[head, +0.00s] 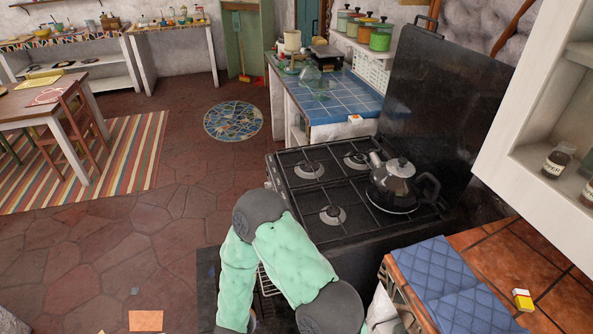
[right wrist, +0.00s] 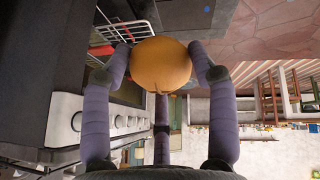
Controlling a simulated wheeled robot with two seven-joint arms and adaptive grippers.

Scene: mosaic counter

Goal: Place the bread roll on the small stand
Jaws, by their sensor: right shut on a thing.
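The bread roll (right wrist: 160,65) is round and golden brown. In the right wrist view it sits between the purple fingertips of my right gripper (right wrist: 161,62), which is shut on it from both sides. The roll is held up in front of the stove. In the head view a green-padded arm of mine crosses the lower middle and neither gripper nor the roll can be made out. I cannot pick out the small stand for certain in either view. My left gripper is not in view.
The stove (head: 333,240) carries a dark kettle (head: 398,183). Behind it is a blue-tiled counter (head: 350,92) with several items at its far end. Blue quilted pads (head: 440,268) lie on the tiled counter at right. The stone floor at left is largely open.

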